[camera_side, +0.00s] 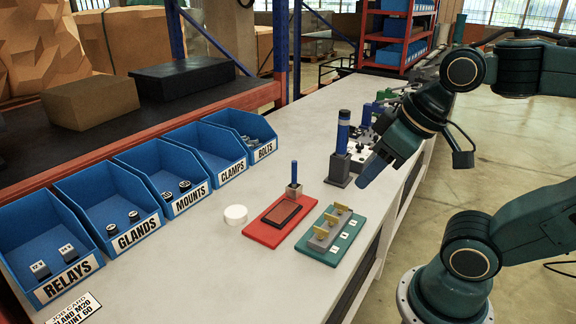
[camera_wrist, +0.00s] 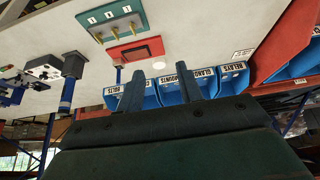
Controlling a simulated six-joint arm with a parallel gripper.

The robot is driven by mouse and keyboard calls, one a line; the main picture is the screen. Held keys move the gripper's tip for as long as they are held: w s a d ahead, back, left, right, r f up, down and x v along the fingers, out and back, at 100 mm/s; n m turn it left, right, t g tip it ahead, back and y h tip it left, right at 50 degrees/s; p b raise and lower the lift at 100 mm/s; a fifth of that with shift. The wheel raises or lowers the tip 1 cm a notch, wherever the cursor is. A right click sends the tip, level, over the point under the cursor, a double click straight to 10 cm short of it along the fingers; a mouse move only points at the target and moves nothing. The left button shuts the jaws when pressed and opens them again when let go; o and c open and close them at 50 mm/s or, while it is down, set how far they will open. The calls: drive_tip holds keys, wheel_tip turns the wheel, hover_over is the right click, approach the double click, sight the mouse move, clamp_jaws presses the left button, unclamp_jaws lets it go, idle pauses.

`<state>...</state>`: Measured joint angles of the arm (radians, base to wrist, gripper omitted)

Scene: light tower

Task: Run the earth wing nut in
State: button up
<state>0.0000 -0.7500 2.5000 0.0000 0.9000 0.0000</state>
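A green board (camera_side: 316,250) lies near the table's front edge. It carries a grey block (camera_side: 322,238) with several brass-yellow pieces (camera_side: 343,208) that look like wing nuts, and small white labels. I cannot tell which piece is the earth one or how far in any sits. The same board (camera_wrist: 136,12) shows at the top of the wrist view, with the brass pieces (camera_wrist: 114,32) on it. My gripper (camera_side: 366,178) is above the table's edge, up and right of the board, touching nothing visible. In the wrist view its two fingers (camera_wrist: 160,85) are apart and empty.
A tall blue post (camera_side: 343,132) on a grey base stands close to my gripper. Blue bins (camera_side: 140,205) line the back.

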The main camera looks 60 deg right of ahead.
drive_tip(key=shift+o, duration=0.2)
drive_tip(key=o, duration=0.5)
drive_tip(key=n+g, duration=0.6)
drive_tip(key=n, duration=1.2)
hover_over(341, 204)
wheel_tip(341, 204, down, 11)
drive_tip(key=shift+d, duration=0.1)
drive_tip(key=shift+f, duration=0.1)
wheel_tip(341, 204, down, 14)
drive_tip(key=shift+r, duration=0.25)
